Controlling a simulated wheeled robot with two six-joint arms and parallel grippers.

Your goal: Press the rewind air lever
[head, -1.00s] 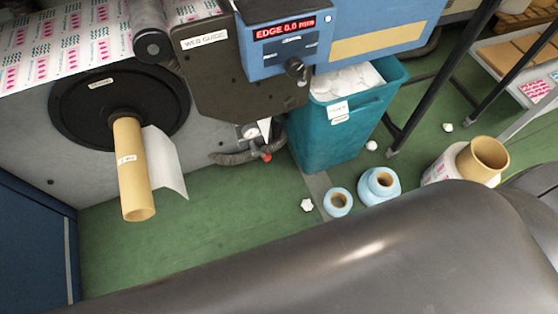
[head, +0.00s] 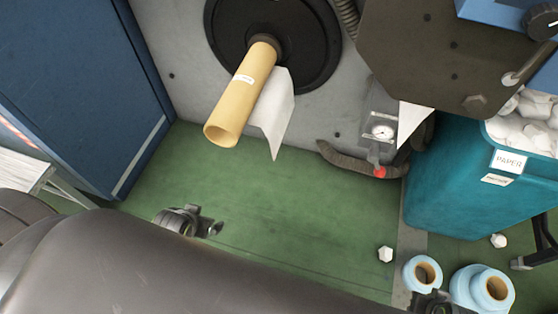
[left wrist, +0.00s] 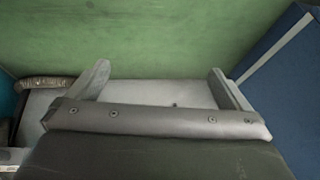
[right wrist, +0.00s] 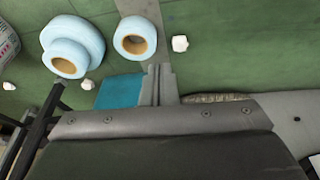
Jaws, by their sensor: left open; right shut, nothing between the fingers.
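A small air unit with a round gauge (head: 382,131) is on the grey machine wall in the head view, right of the cardboard core. A lever with a red knob (head: 379,172) hangs just below the gauge, beside a grey hose (head: 345,160). My left gripper (head: 212,229) is low over the green floor, left of and apart from the lever. In the left wrist view its fingers (left wrist: 160,85) are wide apart and empty. My right gripper (head: 436,297) is at the bottom edge, below and right of the lever. Its fingers (right wrist: 158,84) are together and empty.
A cardboard core (head: 240,94) with a loose white sheet (head: 275,112) sticks out from the machine. A teal bin of paper (head: 460,200) stands right of the lever. Blue rolls (head: 423,273) lie near my right gripper. A blue cabinet (head: 85,80) is at left. Green floor between is clear.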

